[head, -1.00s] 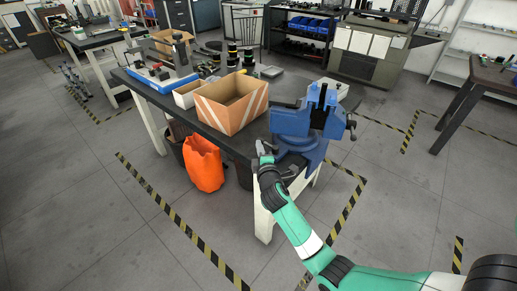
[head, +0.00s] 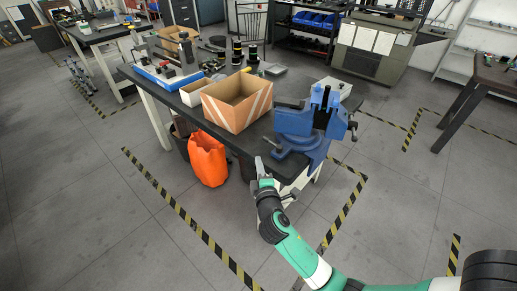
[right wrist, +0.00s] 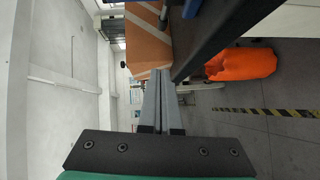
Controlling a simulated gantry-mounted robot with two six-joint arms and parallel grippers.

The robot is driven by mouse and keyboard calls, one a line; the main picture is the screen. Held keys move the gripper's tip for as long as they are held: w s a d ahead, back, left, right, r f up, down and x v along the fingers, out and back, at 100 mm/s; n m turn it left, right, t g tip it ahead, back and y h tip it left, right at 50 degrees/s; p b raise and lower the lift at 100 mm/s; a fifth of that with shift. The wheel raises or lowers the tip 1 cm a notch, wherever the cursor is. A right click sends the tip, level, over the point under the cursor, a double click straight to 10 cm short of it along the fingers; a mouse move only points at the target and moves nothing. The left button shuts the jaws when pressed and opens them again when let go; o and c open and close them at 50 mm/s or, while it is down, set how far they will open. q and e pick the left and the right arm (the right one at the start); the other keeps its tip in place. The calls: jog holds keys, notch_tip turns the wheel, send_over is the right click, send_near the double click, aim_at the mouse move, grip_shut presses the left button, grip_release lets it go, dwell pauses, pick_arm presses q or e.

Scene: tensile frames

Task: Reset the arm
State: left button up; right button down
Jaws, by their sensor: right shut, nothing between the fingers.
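My right arm comes in from the lower right of the head view. Its gripper (head: 260,163) is beside the near edge of the black-topped workbench (head: 262,138), below and left of the blue vise (head: 312,122). In the right wrist view its two grey fingers (right wrist: 160,76) lie together with nothing between them. The bench edge (right wrist: 225,35) runs close past the fingertips there, and part of the orange box (right wrist: 148,45) shows beyond them. I cannot tell whether the fingers touch the bench. My left gripper is in neither view.
An open cardboard box (head: 237,105) stands on the bench left of the vise. An orange bag (head: 207,160) hangs or stands at the bench's side. Striped floor tape (head: 190,222) surrounds the bench. The floor in front is clear.

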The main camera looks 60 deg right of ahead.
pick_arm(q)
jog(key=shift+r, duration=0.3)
pick_arm(e)
jog(key=shift+v, duration=1.15)
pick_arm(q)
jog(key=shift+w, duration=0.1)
pick_arm(e)
jog(key=shift+w+a, duration=0.2)
jog(key=shift+w, duration=0.1)
